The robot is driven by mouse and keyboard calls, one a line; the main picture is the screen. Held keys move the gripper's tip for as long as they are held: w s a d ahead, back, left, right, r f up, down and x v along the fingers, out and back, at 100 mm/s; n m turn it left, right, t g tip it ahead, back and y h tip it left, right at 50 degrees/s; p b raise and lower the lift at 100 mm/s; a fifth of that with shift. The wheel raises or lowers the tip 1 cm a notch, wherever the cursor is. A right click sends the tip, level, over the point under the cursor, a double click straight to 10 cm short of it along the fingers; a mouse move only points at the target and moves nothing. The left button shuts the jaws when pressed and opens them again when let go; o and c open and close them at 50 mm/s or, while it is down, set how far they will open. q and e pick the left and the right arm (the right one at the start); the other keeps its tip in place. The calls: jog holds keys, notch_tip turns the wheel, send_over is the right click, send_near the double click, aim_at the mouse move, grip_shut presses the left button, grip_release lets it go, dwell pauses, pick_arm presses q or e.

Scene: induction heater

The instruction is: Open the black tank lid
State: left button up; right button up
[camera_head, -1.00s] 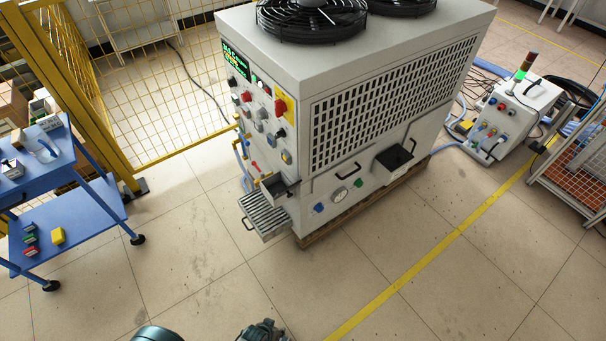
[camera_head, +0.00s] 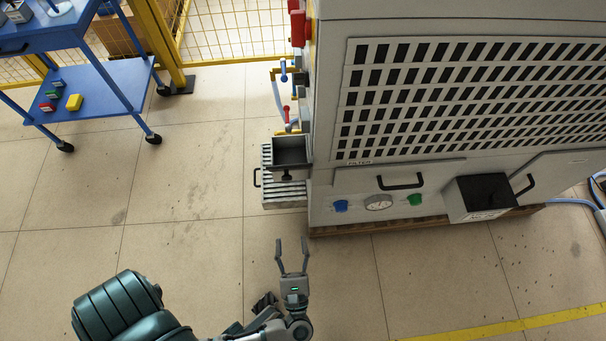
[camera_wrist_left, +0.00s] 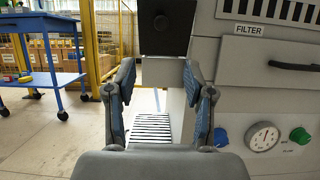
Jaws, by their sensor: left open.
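A small tank with a black lid (camera_head: 486,190) sticks out low on the machine's front, at the right in the head view. The lid looks shut. My left gripper (camera_head: 291,246) is open and empty, over the floor in front of the machine's left end, well left of the lid. In the wrist view its two fingers (camera_wrist_left: 158,78) stand apart with nothing between them. The black lid does not show there for certain; a dark box face with a round knob (camera_wrist_left: 163,24) is just beyond the fingers. My right gripper is not in view.
The grey machine (camera_head: 330,190) fills the right. An open-topped box (camera_head: 292,150) and a slatted shelf (camera_head: 285,195) jut from its left end. A filter drawer handle (camera_head: 401,182) and knobs are on its front. A blue cart (camera_head: 110,85) stands left. The floor before the machine is clear.

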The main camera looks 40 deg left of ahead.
pick_arm(q)
jog(key=b+x, duration=0.1)
jog(key=x, duration=1.5)
jog(key=shift+w+r, duration=0.2)
jog(key=shift+r, duration=0.05)
grip_shut()
